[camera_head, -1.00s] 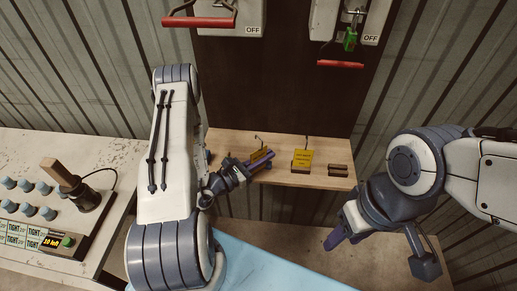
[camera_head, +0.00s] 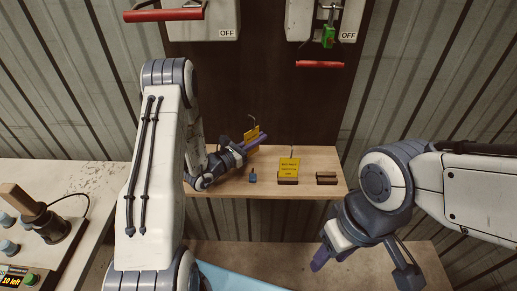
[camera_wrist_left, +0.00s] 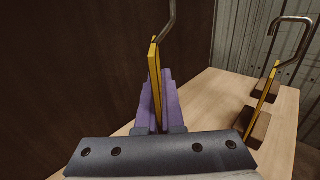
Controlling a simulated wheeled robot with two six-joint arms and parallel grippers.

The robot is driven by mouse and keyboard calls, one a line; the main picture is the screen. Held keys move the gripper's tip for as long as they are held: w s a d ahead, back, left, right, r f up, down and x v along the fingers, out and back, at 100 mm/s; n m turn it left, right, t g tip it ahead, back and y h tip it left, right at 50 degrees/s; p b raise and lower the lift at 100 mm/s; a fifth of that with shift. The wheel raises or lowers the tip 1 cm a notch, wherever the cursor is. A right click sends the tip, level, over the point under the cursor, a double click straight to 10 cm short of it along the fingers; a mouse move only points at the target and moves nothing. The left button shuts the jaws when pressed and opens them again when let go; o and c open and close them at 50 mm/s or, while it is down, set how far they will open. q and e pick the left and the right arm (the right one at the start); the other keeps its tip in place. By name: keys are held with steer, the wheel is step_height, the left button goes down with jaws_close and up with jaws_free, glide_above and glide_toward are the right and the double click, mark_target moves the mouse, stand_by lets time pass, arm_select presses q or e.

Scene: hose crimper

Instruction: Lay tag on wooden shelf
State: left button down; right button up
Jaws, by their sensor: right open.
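A yellow tag (camera_head: 252,133) with a metal wire hook is held by my left gripper (camera_head: 256,142) above the left part of the wooden shelf (camera_head: 320,190). In the left wrist view the tag (camera_wrist_left: 155,80) stands upright, edge-on, between the two purple fingers of the left gripper (camera_wrist_left: 157,105), which are shut on it. The tag looks clear of the shelf surface. My right gripper (camera_head: 321,260) is open and empty, low and in front of the shelf. Its fingertips are small in view.
A second yellow tag (camera_head: 289,167) with a hook stands in a wooden block on the shelf. An empty wooden block (camera_head: 327,178) sits to its right. A small blue object (camera_head: 253,176) is on the shelf at left. Switch boxes with red handles (camera_head: 320,64) hang above.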

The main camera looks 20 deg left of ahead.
mark_target(258, 148)
arm_select(q)
step_height(258, 148, down, 4)
stand_by(0.4)
steer(key=shift+f, duration=0.2)
steer(key=c, duration=1.1)
jaws_free()
steer(key=shift+o, duration=0.2)
